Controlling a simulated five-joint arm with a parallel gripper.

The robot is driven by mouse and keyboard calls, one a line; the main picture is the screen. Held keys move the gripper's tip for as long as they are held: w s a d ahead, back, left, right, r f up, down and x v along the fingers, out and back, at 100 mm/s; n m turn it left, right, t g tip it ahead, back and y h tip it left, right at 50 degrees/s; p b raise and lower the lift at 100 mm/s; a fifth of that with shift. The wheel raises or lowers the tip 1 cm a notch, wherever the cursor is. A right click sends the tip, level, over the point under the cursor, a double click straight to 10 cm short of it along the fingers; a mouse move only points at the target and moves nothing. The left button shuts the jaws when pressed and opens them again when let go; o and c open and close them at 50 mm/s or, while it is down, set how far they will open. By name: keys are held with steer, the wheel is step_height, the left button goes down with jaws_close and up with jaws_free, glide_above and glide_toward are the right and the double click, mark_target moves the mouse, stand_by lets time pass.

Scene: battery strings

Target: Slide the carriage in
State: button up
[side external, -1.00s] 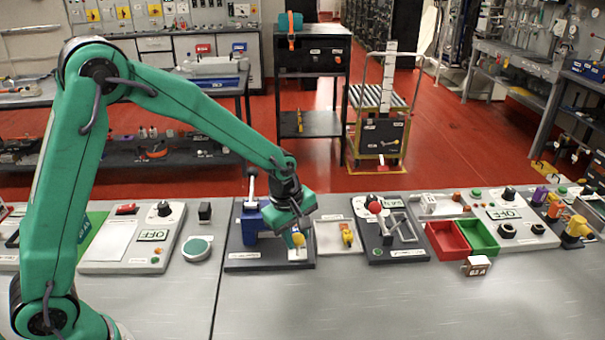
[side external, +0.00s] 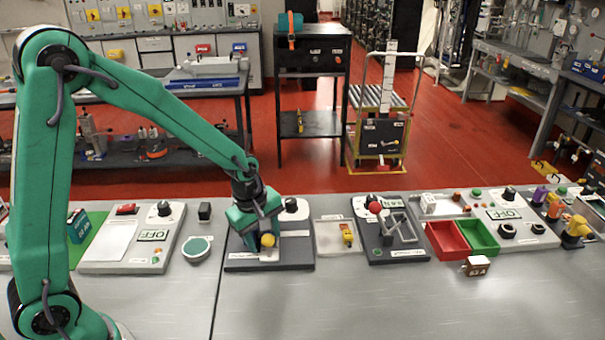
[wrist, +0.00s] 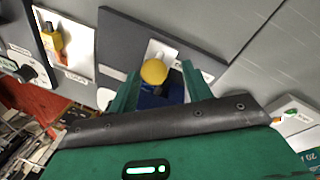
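A dark base plate (side external: 240,262) on the bench bears the carriage unit, with a round yellow knob (side external: 267,240) at its front. My gripper (side external: 262,228) is low over the plate, right at the knob, and covers most of the blue part behind it. In the wrist view the yellow knob (wrist: 154,72) shows between the two green fingers, with the blue body (wrist: 160,97) behind it. The fingers stand apart, one on each side, with the knob nearer the left one. Whether a finger touches the knob cannot be told. The plate (wrist: 120,40) also shows there.
A black knob (side external: 291,205) stands at the back right of the plate. A tray with a yellow item (side external: 346,233) and a panel with a red ball knob (side external: 374,207) are to the right. A round teal-topped disc (side external: 197,246) is at left.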

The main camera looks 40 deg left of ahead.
steer(key=shift+d+r, duration=0.1)
steer(key=shift+r, duration=0.1)
steer(key=shift+r, duration=0.5)
step_height(320, 180, up, 6)
steer(key=s, duration=0.1)
steer(key=shift+s+r, duration=0.15)
steer(key=shift+s, duration=0.05)
stand_by(0.4)
steer(key=s+a+r+m+t, duration=0.1)
steer(key=s+r+m, duration=0.4)
steer(key=s+m, duration=0.3)
steer(key=s+a+r+m+t, duration=0.1)
steer(key=s+r+m+t, duration=0.1)
steer(key=s+r+m, duration=0.3)
steer(key=shift+s+a+r+m, duration=0.25)
steer(key=shift+s+a+m, duration=0.15)
steer(key=shift+s+m, duration=1.25)
